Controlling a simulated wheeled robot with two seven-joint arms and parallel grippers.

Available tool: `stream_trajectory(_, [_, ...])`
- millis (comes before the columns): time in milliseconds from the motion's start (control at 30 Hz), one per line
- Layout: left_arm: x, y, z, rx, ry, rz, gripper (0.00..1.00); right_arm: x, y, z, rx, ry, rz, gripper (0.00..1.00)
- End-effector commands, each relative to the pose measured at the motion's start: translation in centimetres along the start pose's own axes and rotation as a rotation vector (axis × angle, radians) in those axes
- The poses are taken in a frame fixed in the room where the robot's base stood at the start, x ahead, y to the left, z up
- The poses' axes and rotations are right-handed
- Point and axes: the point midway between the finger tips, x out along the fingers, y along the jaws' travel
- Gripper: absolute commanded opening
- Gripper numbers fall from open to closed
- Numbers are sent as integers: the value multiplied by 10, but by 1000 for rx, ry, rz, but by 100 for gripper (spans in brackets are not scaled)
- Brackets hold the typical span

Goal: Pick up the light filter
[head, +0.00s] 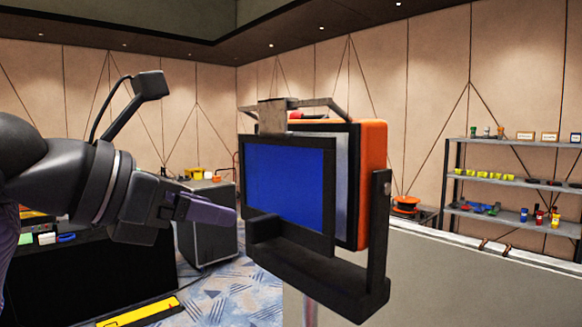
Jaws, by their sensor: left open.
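The light filter appears to be the flat blue panel (290,182) in a black frame. It stands upright at the front of an orange-sided lamp (373,180), which sits in a black bracket (325,270). A grey clip or handle piece (276,114) is at the top of the panel. My left gripper (225,211) comes in from the left, its purple-grey fingers pointing right toward the panel's left edge. It is open and holds nothing visible. Whether the fingertips touch the frame cannot be told. My right gripper is not in view.
A dark case (207,235) with small yellow items on top stands behind my left gripper. A shelf (515,181) with several small coloured objects is at the right. A yellow bar (140,311) lies at the lower left. A grey panel surface (450,280) fills the lower right.

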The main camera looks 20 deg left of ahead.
Motion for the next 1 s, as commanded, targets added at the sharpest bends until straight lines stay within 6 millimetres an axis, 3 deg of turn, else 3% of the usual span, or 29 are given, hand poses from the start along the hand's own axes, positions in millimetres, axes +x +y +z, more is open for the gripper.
stream_trajectory(100, [17, -2, 0, 0, 3, -6, 62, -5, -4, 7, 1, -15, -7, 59])
stream_trajectory(300, [56, -5, -2, -2, 3, -8, 62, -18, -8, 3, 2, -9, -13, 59])
stream_trajectory(567, [66, -5, -4, 0, 0, -5, 62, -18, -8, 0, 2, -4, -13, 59])
stream_trajectory(633, [66, -5, -4, 0, 0, -5, 53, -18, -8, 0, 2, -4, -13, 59])
stream_trajectory(867, [66, -5, -4, -1, 0, -5, 5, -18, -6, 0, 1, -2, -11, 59])
stream_trajectory(900, [66, -5, -4, -1, 0, -5, 0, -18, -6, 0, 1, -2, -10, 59])
stream_trajectory(1000, [66, -5, -4, -1, 0, -5, 0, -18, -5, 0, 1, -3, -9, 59])
